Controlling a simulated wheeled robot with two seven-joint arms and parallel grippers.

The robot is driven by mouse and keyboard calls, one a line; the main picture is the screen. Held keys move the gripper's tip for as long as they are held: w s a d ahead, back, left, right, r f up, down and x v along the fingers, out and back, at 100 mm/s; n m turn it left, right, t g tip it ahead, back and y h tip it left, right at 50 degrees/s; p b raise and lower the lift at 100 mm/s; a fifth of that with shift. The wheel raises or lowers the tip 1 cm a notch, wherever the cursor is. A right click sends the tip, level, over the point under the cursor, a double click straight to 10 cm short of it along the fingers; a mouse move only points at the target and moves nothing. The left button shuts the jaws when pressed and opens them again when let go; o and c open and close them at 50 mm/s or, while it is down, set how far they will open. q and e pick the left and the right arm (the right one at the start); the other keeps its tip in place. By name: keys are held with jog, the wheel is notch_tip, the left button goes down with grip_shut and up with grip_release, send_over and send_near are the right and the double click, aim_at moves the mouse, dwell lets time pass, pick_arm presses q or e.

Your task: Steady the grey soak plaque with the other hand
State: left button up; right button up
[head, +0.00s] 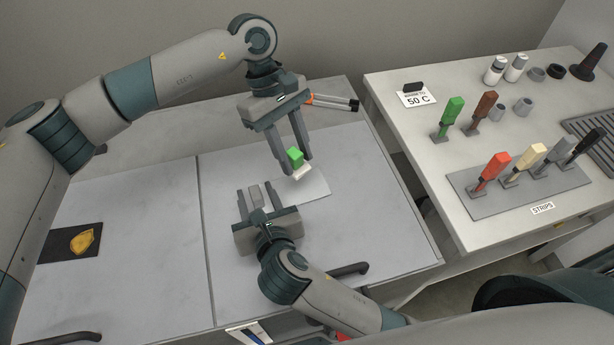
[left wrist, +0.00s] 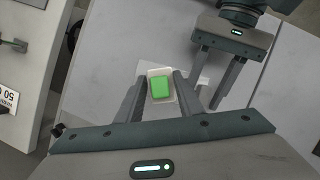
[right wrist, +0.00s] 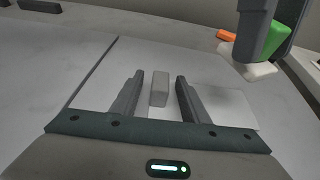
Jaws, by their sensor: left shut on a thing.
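The grey soak plaque (head: 317,190) seems to be the thin pale sheet flat on the worktop; it also shows in the right wrist view (right wrist: 228,108). A small grey block (right wrist: 159,92) stands at its left end; I cannot tell whether they are joined. My right gripper (head: 254,188) is open and low, its fingers on either side of the block with visible gaps. My left gripper (head: 298,160) is shut on a green block (head: 295,157) with a cream pad (head: 302,172) under it, over the plaque; I cannot tell whether the pad touches it.
An orange-ended dark tool (head: 333,102) lies behind my left gripper. A black mat (head: 55,246) with a yellow piece (head: 82,241) is at left. The right table holds a "50 C" card (head: 417,98), coloured upright strips (head: 495,170) and small pots. Worktop left of my right gripper is clear.

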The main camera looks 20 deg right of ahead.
jog(key=shift+s, duration=0.1)
jog(key=v, duration=1.2)
dwell(0.6)
